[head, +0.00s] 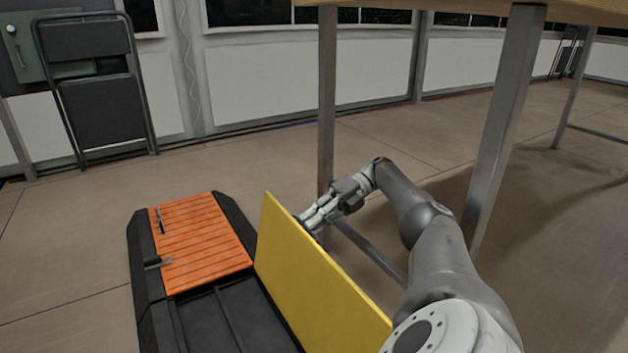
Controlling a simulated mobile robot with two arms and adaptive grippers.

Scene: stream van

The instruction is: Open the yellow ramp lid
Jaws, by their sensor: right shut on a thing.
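The yellow ramp lid (315,285) stands steeply raised along the right side of a low black case (140,270). Part of the case's dark inner compartment (235,315) shows beside the lid. My right gripper (310,222) is at the lid's upper far edge, on its right side, and is shut on the lid. The lid hides part of the fingertips, so the exact contact is hard to see. My left gripper is not in view.
An orange slatted panel (200,243) covers the far part of the case, with a small dark latch (158,262). A wooden table (480,8) with metal legs (500,130) stands at right, close to my right arm. A folded black chair (97,85) leans at the back left. Floor at left is clear.

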